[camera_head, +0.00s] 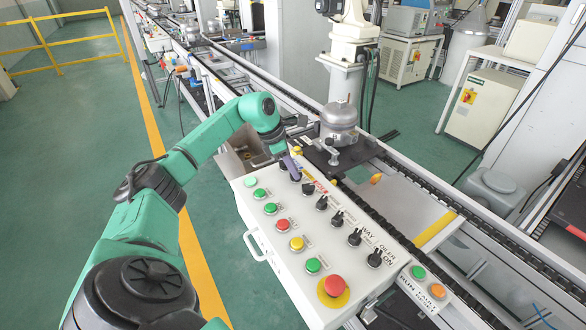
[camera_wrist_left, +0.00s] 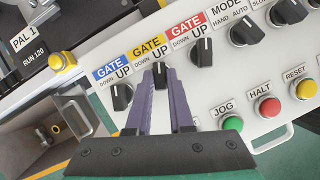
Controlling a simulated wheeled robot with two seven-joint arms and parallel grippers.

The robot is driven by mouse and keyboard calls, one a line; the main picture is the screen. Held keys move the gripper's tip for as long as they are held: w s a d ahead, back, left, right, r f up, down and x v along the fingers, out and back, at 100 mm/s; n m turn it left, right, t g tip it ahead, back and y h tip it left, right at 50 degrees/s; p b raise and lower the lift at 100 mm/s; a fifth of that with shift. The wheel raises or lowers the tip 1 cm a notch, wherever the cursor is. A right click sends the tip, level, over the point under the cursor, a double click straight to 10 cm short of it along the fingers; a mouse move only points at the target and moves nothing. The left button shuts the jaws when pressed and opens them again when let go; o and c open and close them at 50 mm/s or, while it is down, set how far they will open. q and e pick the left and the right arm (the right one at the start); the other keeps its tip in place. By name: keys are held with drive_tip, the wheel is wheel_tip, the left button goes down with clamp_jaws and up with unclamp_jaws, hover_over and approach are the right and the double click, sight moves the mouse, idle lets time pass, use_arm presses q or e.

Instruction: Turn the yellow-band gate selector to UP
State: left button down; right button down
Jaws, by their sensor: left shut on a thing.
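The yellow-band gate selector (camera_wrist_left: 160,74) is a black knob under the yellow GATE label (camera_wrist_left: 148,47) in the left wrist view, with DOWN at left and UP at right. My left gripper (camera_wrist_left: 169,75) has its two purple fingers closed on this knob, one on each side. Fingers hide part of the knob, and I cannot tell its setting surely. In the head view my left gripper (camera_head: 292,168) reaches down to the far end of the white control panel (camera_head: 270,235), mostly covering the selector. My right gripper is not in view.
The blue-band selector (camera_wrist_left: 122,97) and the red-band selector (camera_wrist_left: 202,52) stand close on either side. Coloured push buttons, including HALT (camera_wrist_left: 267,108), and a red emergency stop (camera_head: 333,286) are on the panel.

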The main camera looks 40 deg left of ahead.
use_arm(q)
drive_tip(key=c, duration=0.8)
unclamp_jaws()
drive_tip(key=shift+r, duration=0.1)
drive_tip(key=shift+a+r, duration=0.15)
drive_tip(key=shift+r, duration=0.15)
drive_tip(key=v, duration=1.3)
drive_tip(key=shift+s+r+b, duration=0.15)
drive_tip(key=shift+r+b, duration=0.2)
drive_tip(key=shift+b, duration=0.1)
drive_tip(key=shift+a, duration=0.1)
